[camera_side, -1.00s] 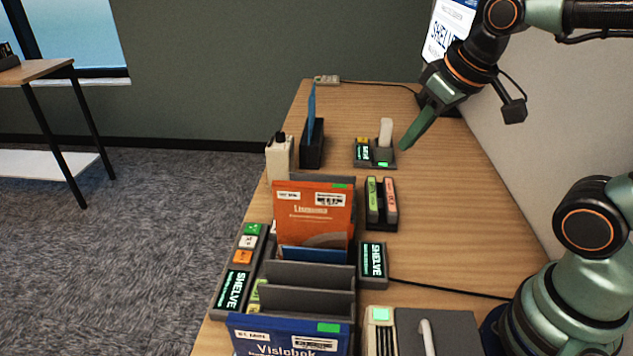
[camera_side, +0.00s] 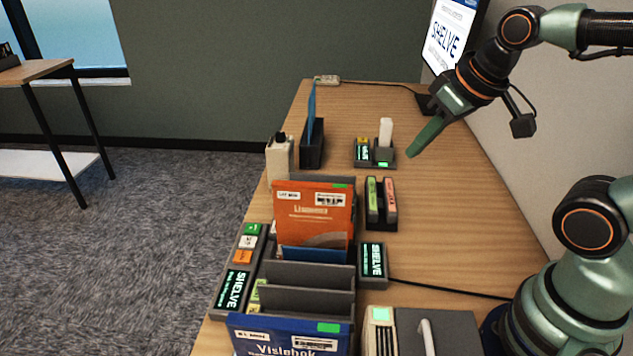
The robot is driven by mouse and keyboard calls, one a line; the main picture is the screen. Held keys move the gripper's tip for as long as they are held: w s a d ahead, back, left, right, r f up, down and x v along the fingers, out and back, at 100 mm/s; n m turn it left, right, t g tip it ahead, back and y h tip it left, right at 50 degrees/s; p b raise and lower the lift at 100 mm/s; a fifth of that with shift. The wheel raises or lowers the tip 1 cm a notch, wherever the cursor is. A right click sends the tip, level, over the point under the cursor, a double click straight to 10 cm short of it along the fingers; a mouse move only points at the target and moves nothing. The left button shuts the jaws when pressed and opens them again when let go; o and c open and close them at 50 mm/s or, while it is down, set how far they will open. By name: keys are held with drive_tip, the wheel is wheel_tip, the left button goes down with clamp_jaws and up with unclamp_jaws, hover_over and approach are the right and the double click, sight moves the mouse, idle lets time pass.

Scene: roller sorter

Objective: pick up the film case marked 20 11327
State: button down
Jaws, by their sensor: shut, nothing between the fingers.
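An orange case (camera_side: 313,217) stands upright in a grey slotted rack (camera_side: 305,298), with white labels and a green tag on its front. A blue case (camera_side: 290,337) stands at the rack's near end, partly cut off by the picture's lower edge. The label print is too small to read, so I cannot tell which case, if either, is marked 20 11327. My gripper (camera_side: 412,152) is shut and empty above the right part of the table, well beyond and to the right of both cases, touching nothing.
Small holders (camera_side: 381,204) and a lit device with a white upright piece (camera_side: 375,153) stand near my gripper. A white bottle (camera_side: 280,158) and a dark stand with a blue sheet (camera_side: 312,146) are at the left edge. The table's right middle (camera_side: 450,220) is clear.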

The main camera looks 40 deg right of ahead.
drive_tip(key=c, duration=0.7)
unclamp_jaws()
drive_tip(key=shift+c, duration=0.2)
drive_tip(key=n+g, duration=0.6)
drive_tip(key=n, duration=0.3)
hover_over(311, 202)
drive_tip(key=shift+w+d+r, duration=0.1)
drive_tip(key=shift+w+d, duration=0.05)
drive_tip(key=shift+w, duration=0.3)
drive_tip(key=shift+f, duration=0.2)
wheel_tip(311, 202, down, 6)
drive_tip(key=shift+f, duration=0.2)
drive_tip(key=shift+s+d+f, duration=0.1)
drive_tip(key=shift+s+f, duration=0.05)
drive_tip(key=shift+f, duration=2.55)
